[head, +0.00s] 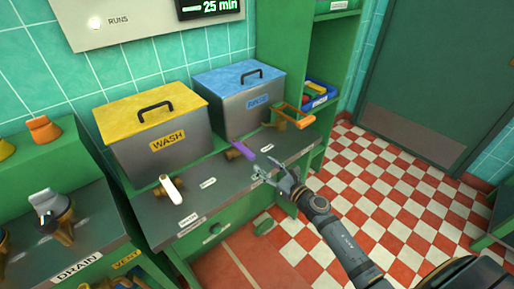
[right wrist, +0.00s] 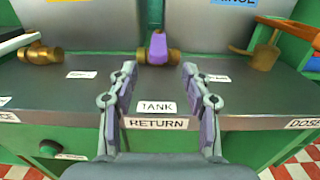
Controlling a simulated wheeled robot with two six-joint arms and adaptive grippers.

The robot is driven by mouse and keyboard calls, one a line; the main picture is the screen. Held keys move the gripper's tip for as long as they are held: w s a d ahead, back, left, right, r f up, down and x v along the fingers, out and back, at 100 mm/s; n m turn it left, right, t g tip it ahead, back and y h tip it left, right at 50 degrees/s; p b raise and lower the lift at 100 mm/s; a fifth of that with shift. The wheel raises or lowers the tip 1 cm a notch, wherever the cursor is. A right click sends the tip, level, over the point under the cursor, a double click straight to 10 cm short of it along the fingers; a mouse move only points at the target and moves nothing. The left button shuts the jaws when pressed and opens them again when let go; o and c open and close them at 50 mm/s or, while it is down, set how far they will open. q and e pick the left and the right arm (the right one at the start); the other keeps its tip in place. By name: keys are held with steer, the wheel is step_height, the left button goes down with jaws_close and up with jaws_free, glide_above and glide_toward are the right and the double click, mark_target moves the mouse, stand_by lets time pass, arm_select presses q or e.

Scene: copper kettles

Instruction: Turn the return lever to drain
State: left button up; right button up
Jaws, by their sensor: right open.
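The return lever is a purple handle (head: 244,151) on a brass valve, on the grey counter in front of the blue-lidded RINSE tank. It also shows in the right wrist view (right wrist: 158,48), pointing toward the counter's front edge. A RETURN label (right wrist: 156,124) and a TANK label (right wrist: 156,107) lie on the near side, in line with the lever. Small labels at either side are too small to read. My right gripper (head: 268,174) is open and empty in front of the lever; in the wrist view its fingers (right wrist: 160,70) flank the lever's line, apart from it. My left gripper is out of view.
A white-handled valve (head: 172,190) stands left, before the yellow-lidded WASH tank (head: 150,130). An orange-handled valve (head: 294,115) stands right of the lever. A lower green unit marked DRAIN (head: 76,266) is at the left. Checkered floor (head: 385,180) is open at right.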

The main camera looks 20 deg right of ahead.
mark_target(247, 151)
steer(key=p+x, duration=0.1)
steer(key=x, duration=0.9)
steer(key=shift+w+a, duration=0.2)
steer(key=shift+a, duration=0.05)
steer(key=shift+c, duration=0.4)
jaws_close()
